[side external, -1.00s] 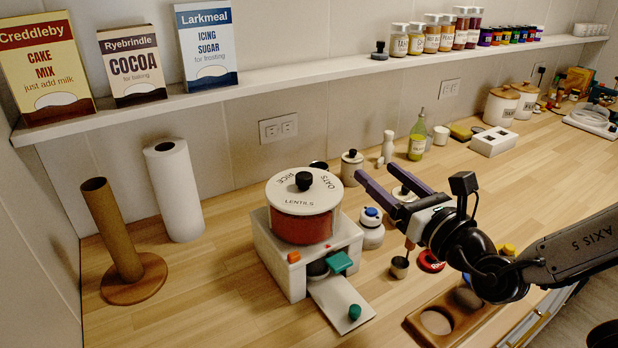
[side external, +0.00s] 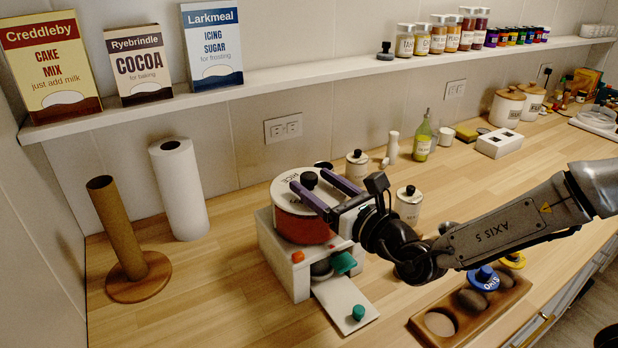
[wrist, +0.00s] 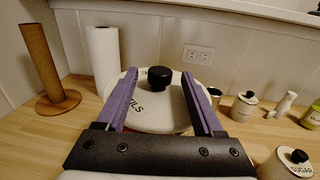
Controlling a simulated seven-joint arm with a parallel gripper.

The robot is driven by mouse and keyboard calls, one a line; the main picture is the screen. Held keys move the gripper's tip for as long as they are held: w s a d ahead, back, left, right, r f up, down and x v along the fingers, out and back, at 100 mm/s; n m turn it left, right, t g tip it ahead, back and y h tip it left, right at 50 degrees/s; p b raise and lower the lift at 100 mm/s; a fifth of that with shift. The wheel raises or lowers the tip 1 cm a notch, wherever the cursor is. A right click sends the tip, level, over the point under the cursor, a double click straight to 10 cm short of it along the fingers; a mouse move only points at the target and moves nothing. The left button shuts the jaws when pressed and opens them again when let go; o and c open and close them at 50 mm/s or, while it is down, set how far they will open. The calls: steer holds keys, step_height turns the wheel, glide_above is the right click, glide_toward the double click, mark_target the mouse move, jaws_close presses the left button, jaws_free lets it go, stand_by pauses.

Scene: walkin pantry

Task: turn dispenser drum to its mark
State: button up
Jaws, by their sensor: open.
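The dispenser drum (side external: 300,228) has a red body and a white lettered lid, and sits on a white stand (side external: 277,273). A black knob (wrist: 160,77) tops the lid; it also shows in the side view (side external: 309,179). My gripper (side external: 307,178) is open over the lid, its purple fingers on either side of the knob with gaps, as the wrist view (wrist: 160,73) shows. The letters "ILS" show on the lid in the wrist view; other lettering is partly hidden by the fingers. I cannot tell which part is the mark.
A cardboard tube on a round base (side external: 138,278) and a paper roll (side external: 180,195) stand left. Canisters (side external: 408,206) stand right. A wooden holder (side external: 440,323) lies in front.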

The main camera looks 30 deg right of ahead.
steer(key=shift+w+a, duration=0.15)
steer(key=shift+w, duration=1.1)
jaws_close()
stand_by(0.5)
